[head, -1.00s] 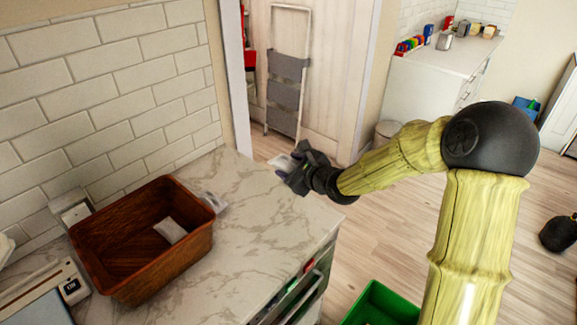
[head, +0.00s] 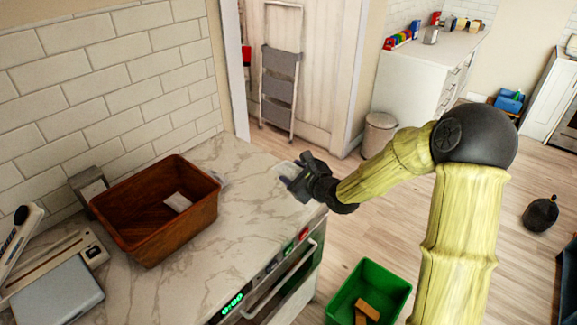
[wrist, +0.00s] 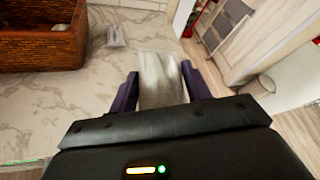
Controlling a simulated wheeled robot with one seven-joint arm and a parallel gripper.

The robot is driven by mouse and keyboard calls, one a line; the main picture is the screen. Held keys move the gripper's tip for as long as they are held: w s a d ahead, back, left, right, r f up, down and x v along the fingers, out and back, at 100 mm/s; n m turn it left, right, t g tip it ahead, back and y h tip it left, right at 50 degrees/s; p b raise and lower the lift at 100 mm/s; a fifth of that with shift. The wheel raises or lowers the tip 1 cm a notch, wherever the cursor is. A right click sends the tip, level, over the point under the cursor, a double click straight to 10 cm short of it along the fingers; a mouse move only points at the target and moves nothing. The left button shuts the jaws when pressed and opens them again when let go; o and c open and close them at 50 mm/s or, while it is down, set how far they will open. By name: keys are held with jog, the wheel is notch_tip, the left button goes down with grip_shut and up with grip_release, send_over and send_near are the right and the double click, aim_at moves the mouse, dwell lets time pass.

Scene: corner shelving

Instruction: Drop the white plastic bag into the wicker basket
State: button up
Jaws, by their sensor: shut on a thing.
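The brown wicker basket (head: 165,235) stands on the marble counter, left of my gripper, with a small white packet (head: 177,202) inside it. My gripper (head: 287,178) is over the right part of the counter, apart from the basket. In the wrist view my gripper (wrist: 160,88) is shut on a pale white plastic bag (wrist: 160,70), which sits between its two dark fingers. The basket also shows at the upper left of the wrist view (wrist: 40,45). A second small white bag (wrist: 115,36) lies on the counter beside the basket's right side.
A grey device (head: 60,290) and a dark-topped box (head: 88,183) stand left of the basket. The counter (head: 245,215) between basket and gripper is mostly clear. A green bin (head: 345,290) stands on the floor below. A tiled wall (head: 110,80) rises behind.

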jog(key=s+d+f+m+t+h+b, duration=0.1)
jog(key=d+f, duration=0.4)
jog(key=f, duration=0.6)
jog(key=s+d+f+m+h+b, duration=0.3)
jog(key=s+d+f+h+b, duration=0.1)
jog(key=f, duration=0.7)
jog(key=s+d+f+m+t+h+b, duration=0.1)
jog(key=s+d+f+m+h+b, duration=0.2)
jog(key=f, duration=0.7)
jog(key=d+b, duration=0.2)
jog(key=d, duration=0.2)
jog(key=shift+s+f+t, duration=0.3)
jog(key=shift+f, duration=0.1)
jog(key=shift+w+d, duration=0.1)
